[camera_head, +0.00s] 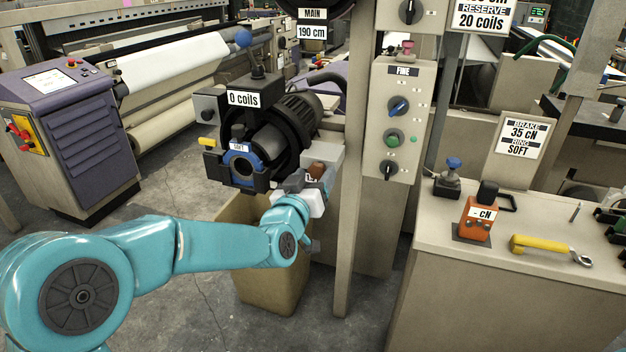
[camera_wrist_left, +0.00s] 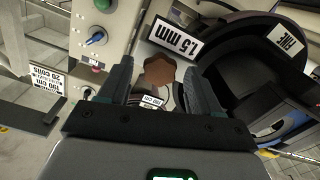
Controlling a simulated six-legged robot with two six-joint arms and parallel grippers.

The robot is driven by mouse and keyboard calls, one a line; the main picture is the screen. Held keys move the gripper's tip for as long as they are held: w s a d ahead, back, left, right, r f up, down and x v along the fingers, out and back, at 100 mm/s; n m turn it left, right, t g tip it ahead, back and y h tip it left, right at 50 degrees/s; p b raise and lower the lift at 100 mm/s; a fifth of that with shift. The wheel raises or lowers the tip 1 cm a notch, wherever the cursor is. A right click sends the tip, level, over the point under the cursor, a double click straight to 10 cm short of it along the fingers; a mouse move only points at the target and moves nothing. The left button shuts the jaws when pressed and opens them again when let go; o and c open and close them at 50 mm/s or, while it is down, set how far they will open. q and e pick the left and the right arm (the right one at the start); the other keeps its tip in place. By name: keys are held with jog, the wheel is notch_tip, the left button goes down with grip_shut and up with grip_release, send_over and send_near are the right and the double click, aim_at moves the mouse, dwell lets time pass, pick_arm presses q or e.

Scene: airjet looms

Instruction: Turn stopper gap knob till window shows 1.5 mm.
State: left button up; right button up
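The stopper gap knob is a brown lobed knob (camera_wrist_left: 159,73), seen in the left wrist view between my gripper's fingers. It also shows as a small brown shape in the head view (camera_head: 317,169). The window plate (camera_wrist_left: 178,38) beside it reads 1.5 mm. My left gripper (camera_wrist_left: 157,68) is open, with one dark finger on each side of the knob and a visible gap on both sides. In the head view the left gripper (camera_head: 314,181) is at the feeder unit, and its fingers are hard to make out. My right gripper is not in view.
A control panel (camera_head: 396,120) marked FINE, with several knobs, stands right of the feeder (camera_head: 286,125). A post (camera_head: 352,200) is close by my gripper. A bin (camera_head: 265,275) stands below.

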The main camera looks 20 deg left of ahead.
pick_arm(q)
jog(key=s+b, duration=0.2)
jog(key=s, duration=0.4)
dwell(0.5)
jog(key=shift+a, duration=0.1)
jog(key=s+b, duration=0.3)
jog(key=s, duration=1.3)
jog(key=shift+s+a+b, duration=0.15)
jog(key=shift+a+b, duration=0.15)
jog(key=shift+b, duration=0.1)
